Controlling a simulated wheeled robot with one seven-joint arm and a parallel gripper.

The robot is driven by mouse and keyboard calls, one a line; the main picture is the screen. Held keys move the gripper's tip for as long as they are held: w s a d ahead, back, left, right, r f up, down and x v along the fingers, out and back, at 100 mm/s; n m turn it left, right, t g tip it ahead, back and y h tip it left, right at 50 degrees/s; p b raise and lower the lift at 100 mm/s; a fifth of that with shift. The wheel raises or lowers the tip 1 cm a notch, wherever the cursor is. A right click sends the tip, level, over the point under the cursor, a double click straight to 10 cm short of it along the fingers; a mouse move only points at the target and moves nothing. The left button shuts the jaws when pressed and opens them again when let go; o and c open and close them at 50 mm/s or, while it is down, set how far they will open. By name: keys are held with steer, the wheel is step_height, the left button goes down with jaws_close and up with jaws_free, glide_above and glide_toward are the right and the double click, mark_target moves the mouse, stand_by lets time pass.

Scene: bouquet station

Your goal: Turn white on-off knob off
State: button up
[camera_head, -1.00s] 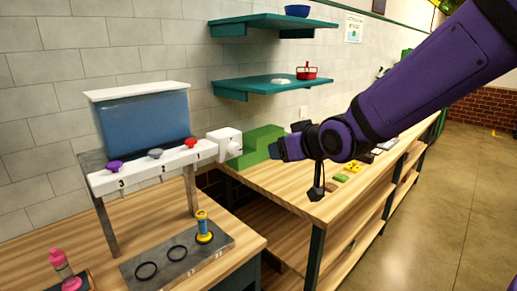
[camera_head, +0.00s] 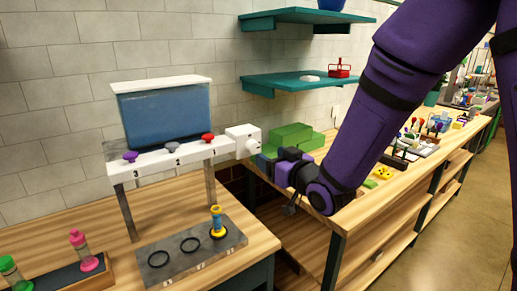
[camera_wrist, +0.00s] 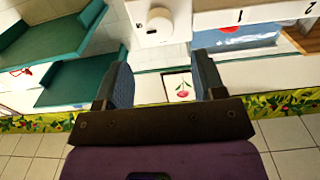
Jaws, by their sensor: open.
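The white on-off knob (camera_head: 253,146) sits on the side of a white box (camera_head: 240,134) at the right end of the dispenser. It also shows in the wrist view as a round white knob (camera_wrist: 160,21) at the top, ahead of my fingers. My gripper (camera_head: 277,164) is just right of the knob and slightly lower in the head view, apart from it. In the wrist view my gripper (camera_wrist: 160,78) has its two fingers spread with nothing held between them. The knob's exact turn position is too small to tell.
The dispenser has a blue tank (camera_head: 168,115) and purple, grey and red knobs (camera_head: 207,137). Below it are a grey ring plate (camera_head: 187,254) and a yellow-blue bottle (camera_head: 217,220). Green blocks (camera_head: 292,135) stand behind my gripper. Teal shelves (camera_head: 300,81) hang above.

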mark_target(255, 147)
steer(key=x, duration=0.7)
steer(key=shift+w+a, duration=0.1)
steer(key=c, duration=0.9)
